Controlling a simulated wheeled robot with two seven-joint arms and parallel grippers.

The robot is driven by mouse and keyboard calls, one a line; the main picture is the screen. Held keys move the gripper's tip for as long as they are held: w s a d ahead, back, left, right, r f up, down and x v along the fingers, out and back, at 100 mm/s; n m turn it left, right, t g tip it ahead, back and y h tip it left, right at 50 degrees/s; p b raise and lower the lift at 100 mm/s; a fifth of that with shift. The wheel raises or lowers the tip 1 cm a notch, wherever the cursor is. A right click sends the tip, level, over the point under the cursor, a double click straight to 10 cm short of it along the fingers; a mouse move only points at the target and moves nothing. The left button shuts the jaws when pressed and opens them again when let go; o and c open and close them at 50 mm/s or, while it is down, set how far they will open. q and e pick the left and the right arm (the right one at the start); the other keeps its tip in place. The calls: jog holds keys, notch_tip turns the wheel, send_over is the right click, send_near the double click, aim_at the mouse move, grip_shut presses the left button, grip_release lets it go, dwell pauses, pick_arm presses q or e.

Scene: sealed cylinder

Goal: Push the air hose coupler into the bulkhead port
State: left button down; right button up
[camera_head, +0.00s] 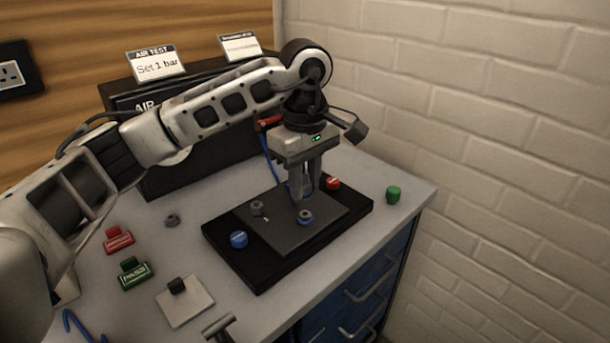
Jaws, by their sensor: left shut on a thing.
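My left gripper (305,192) points down over the dark plate. It is shut on a small part at the end of the blue hose (268,152), which I take to be the air hose coupler; the fingers mostly hide it. A grey ring-shaped fitting with a blue centre (305,217) sits on the plate just in front of the fingertips. A second grey fitting (257,208) is to its left. I cannot tell which one is the bulkhead port, or whether the coupler touches anything. My right gripper is not in view.
The plate lies on a black base (262,279) with a blue knob (239,239) and a red knob (333,183). A green cap (393,194) stands to the right. A black AIR box (160,185) is behind.

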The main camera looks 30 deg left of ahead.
aim_at(307, 199)
pick_arm(q)
notch_tip(307, 199, down, 2)
jog(key=shift+f+b, duration=0.25)
jog(key=shift+b, duration=0.35)
jog(key=shift+f, duration=0.15)
jog(key=shift+d, duration=0.25)
dwell(0.5)
jog(key=shift+b, duration=0.3)
dwell(0.8)
jog(key=shift+f+b, duration=0.4)
jog(key=shift+f, duration=0.1)
jog(key=c, duration=1.1)
grip_release()
